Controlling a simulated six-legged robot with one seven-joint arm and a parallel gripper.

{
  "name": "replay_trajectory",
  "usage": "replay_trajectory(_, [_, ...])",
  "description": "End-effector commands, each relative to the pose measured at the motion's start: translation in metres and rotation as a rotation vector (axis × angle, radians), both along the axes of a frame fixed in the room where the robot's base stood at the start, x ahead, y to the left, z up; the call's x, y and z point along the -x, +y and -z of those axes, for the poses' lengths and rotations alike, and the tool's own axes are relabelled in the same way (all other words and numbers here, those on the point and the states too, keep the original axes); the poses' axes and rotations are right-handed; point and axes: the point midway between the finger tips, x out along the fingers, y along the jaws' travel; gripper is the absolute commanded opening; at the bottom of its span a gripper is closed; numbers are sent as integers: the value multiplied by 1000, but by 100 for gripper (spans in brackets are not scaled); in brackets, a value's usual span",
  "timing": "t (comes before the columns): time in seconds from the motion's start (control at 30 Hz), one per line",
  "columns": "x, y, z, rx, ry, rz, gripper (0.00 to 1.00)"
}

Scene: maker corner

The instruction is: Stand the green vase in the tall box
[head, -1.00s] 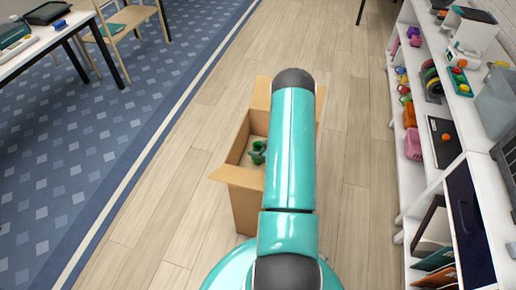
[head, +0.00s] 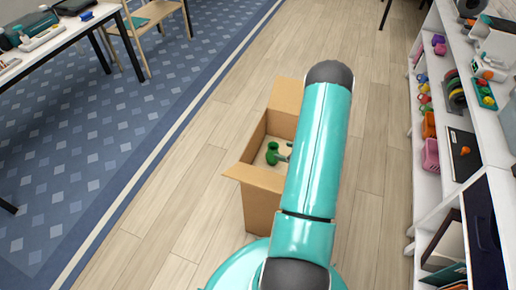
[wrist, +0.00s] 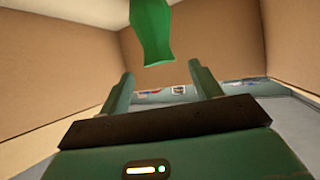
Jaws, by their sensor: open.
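The tall cardboard box (head: 262,207) stands open on the floor in the head view, partly behind my arm. The green vase (head: 272,154) is inside the box, low down; its lower part is hard to make out. In the wrist view the vase (wrist: 151,30) shows at the top of the picture, between box walls. My gripper (wrist: 161,72) is open, with one finger on each side below the vase in that picture. The vase looks just beyond the fingertips; I cannot tell whether anything touches. My arm hides the right side of the box in the head view.
A white shelf unit (head: 426,200) with toys and tools runs along the right. A white table (head: 62,38) and a wooden chair (head: 150,18) stand at the upper left by a blue rug (head: 75,150). Bare wood floor surrounds the box.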

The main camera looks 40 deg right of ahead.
Motion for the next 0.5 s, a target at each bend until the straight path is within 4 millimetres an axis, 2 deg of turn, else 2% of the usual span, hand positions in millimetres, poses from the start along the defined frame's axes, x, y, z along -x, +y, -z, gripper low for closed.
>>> replay_trajectory(0.13, [-4, -1, -5, 12, 3, 2, 64])
replay_trajectory(0.23, [-20, -5, -23, 57, 19, 16, 64])
replay_trajectory(0.37, [-56, -9, -72, 159, 58, 64, 64])
replay_trajectory(0.5, [-91, -2, -135, 260, 105, 135, 64])
